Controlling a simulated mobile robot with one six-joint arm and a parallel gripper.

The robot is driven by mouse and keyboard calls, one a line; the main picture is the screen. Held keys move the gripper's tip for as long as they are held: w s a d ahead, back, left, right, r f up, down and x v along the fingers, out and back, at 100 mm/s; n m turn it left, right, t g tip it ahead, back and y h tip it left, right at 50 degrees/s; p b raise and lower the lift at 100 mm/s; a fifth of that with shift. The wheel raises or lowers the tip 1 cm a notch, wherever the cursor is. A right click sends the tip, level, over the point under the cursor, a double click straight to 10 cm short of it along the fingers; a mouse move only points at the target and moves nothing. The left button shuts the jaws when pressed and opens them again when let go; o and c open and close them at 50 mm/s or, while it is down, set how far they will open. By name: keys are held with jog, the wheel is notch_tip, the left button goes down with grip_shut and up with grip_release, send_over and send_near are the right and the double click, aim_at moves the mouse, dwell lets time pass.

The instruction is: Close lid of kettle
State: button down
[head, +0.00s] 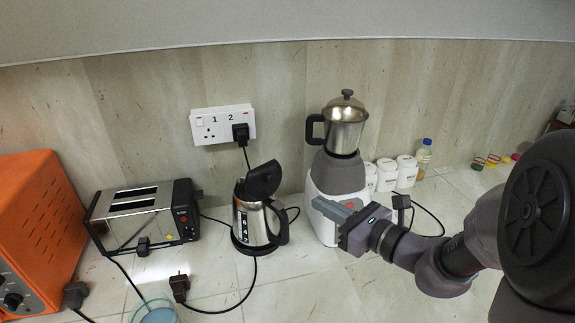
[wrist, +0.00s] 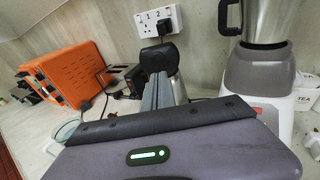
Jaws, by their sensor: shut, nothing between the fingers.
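The kettle (head: 258,222) is a steel body with a black handle, standing upright on its base on the counter. Its black lid (head: 263,180) is raised, tilted up above the rim. In the wrist view the lid (wrist: 159,55) shows beyond my fingers, and part of the steel kettle body (wrist: 180,88) shows beside them; the rest is hidden. My gripper (head: 318,204) is shut and empty, to the right of the kettle and apart from it, in front of the mixer base. Its closed fingers (wrist: 157,90) point toward the kettle in the wrist view.
A mixer grinder (head: 338,172) stands behind my gripper. A toaster (head: 145,215) and an orange oven (head: 40,230) stand left of the kettle. White jars (head: 387,175) stand at the back right. A cord and loose plug (head: 179,287) lie in front. A wall socket (head: 222,124) is behind.

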jog(key=b, duration=0.3)
send_near(262, 166)
jog(key=w+a+f, duration=0.1)
jog(key=w+f, duration=0.1)
jog(key=f, duration=0.1)
jog(key=shift+w+a, duration=0.15)
jog(key=shift+a, duration=0.25)
jog(key=shift+p, duration=0.3)
